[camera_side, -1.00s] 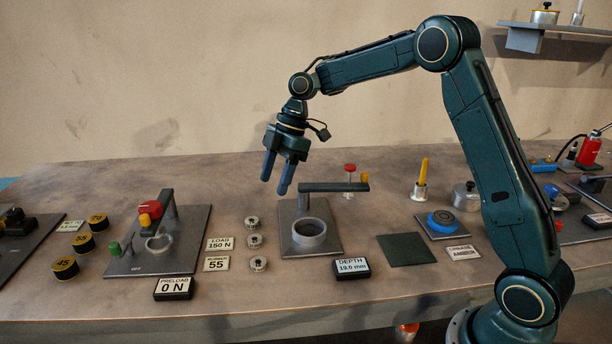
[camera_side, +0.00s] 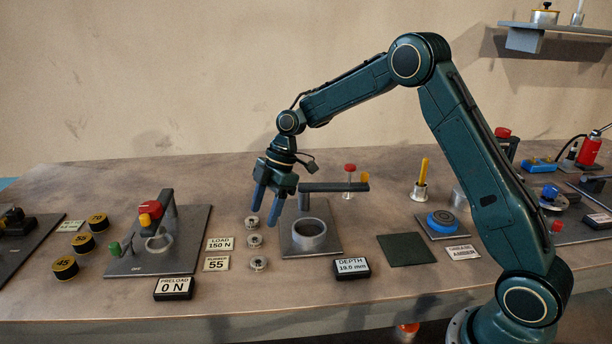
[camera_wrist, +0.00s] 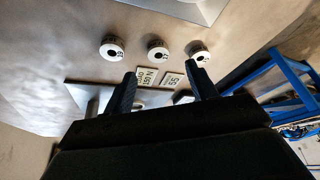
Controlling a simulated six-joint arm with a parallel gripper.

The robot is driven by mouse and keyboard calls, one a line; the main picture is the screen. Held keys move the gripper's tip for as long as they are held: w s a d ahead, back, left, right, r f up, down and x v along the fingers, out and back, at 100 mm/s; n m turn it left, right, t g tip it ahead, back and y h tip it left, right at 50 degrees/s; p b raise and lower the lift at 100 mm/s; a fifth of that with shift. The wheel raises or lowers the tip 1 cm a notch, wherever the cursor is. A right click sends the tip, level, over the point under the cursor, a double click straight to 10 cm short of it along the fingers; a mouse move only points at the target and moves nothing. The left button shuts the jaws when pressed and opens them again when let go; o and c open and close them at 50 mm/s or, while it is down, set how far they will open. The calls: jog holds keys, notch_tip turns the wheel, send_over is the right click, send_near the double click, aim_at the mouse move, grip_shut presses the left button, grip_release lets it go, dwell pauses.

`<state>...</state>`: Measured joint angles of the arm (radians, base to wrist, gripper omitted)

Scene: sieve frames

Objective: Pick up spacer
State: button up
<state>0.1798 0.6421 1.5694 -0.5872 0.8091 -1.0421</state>
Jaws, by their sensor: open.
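Three small round metal pieces with dark centre holes, which look like the spacers, lie in a row on the bench: the far spacer (camera_side: 251,222), the middle spacer (camera_side: 254,241) and the near spacer (camera_side: 258,263). They also show in the wrist view as a left spacer (camera_wrist: 112,50), a centre spacer (camera_wrist: 158,51) and a right spacer (camera_wrist: 199,53), the last partly behind a finger. My gripper (camera_side: 264,211) is open and empty, its blue fingers pointing down above the bench close to the far spacer. It also shows in the wrist view (camera_wrist: 162,75).
A plate with a metal ring (camera_side: 309,234) and a post-mounted arm (camera_side: 335,187) stands just right of the spacers. Left are label cards (camera_side: 219,244) and a clamp plate (camera_side: 190,250). A depth display (camera_side: 351,268) sits in front.

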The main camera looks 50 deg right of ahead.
aim_at(255, 238)
jog(key=shift+w+a+f, duration=0.1)
jog(key=shift+a+f, duration=0.1)
jog(key=shift+f, duration=0.4)
jog(key=shift+x, duration=2.55)
jog(key=shift+w, duration=0.1)
jog(key=c, duration=1.1)
